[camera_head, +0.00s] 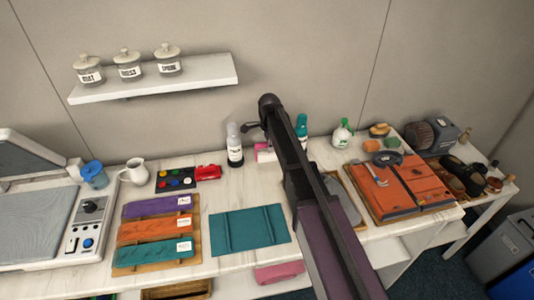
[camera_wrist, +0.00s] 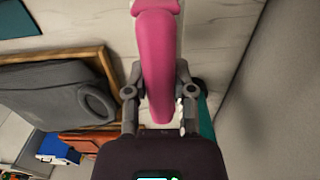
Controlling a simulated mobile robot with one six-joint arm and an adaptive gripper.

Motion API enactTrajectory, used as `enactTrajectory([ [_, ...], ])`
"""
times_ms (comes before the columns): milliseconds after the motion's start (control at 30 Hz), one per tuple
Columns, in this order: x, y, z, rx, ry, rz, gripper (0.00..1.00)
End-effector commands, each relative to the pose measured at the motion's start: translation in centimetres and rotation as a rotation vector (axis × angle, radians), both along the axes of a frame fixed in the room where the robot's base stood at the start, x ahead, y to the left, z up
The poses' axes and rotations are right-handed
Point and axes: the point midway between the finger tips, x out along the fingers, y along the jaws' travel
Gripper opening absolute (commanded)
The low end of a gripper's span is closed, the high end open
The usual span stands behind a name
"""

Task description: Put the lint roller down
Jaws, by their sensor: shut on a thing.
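The lint roller (camera_wrist: 157,50) has a curved pink handle that fills the middle of the wrist view. My gripper (camera_wrist: 157,92) is shut on this handle, one finger on each side. The roller's far end is cut off at the top of that view. In the head view a pink and white piece, seemingly the roller (camera_head: 264,153), shows beside my arm near the back of the white table (camera_head: 232,190). My arm hides the gripper's fingers there, and I cannot tell whether the roller touches the table.
A teal folded cloth (camera_head: 250,230) lies in front. A wooden tray with a grey item (camera_head: 343,205) is right of my arm.

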Motion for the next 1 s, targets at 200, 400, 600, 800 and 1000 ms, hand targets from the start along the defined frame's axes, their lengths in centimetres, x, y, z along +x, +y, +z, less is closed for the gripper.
enactTrajectory([
  [200,0.0,0.0,-1.1,0.000,0.000,0.000,0.00],
  [400,0.0,0.0,-2.8,0.000,0.000,0.000,0.00],
  [600,0.0,0.0,-3.8,0.000,0.000,0.000,0.00],
  [800,0.0,0.0,-3.7,0.000,0.000,0.000,0.00],
  [1000,0.0,0.0,-3.8,0.000,0.000,0.000,0.00],
])
